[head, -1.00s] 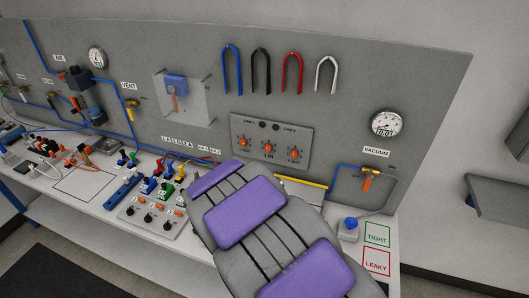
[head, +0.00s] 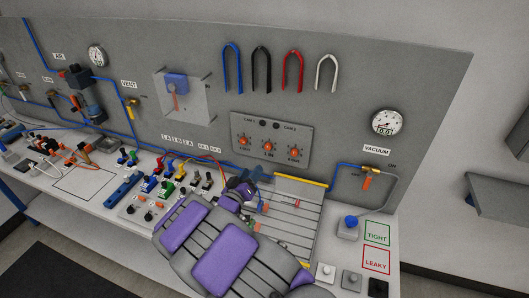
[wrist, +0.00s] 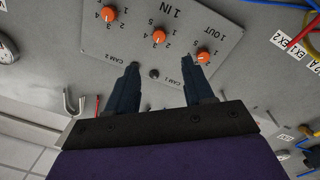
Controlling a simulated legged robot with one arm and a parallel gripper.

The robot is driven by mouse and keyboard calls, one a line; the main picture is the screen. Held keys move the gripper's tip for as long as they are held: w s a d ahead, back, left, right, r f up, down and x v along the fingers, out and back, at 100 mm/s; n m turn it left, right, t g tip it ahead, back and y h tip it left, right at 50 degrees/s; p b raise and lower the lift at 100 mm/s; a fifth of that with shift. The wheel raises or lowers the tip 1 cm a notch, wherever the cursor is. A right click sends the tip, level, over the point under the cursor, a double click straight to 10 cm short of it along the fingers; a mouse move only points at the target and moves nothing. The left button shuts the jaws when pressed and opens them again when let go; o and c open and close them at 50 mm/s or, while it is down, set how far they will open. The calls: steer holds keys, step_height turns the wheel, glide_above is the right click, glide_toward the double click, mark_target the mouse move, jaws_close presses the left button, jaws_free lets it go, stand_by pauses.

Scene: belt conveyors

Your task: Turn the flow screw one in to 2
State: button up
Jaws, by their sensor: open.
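The flow screw one in is the middle orange knob (head: 268,147) on a grey panel (head: 283,128), marked "1 IN". In the wrist view this knob (wrist: 159,36) sits just past my fingertips, between two like knobs, with numbers around it, upside down. Its pointer is too small to read. My gripper (wrist: 160,62) is open and empty, its two dark blue fingers apart and aimed at the panel. In the head view my gripper (head: 250,185) is below the panel, and it does not touch the knob.
The other orange knobs, 1 OUT (head: 244,141) and the right one (head: 294,151), sit close on either side. Colored hooks (head: 262,70) hang above the panel. Blue tubing and cables run below, with a slatted board (head: 295,215) on the bench and a vacuum gauge (head: 387,122) at right.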

mark_target(267, 148)
steer(key=b+x, duration=0.1)
steer(key=x, duration=1.2)
steer(key=shift+a, duration=0.1)
steer(key=shift+c, duration=0.4)
steer(key=shift+s, duration=0.1)
jaws_close()
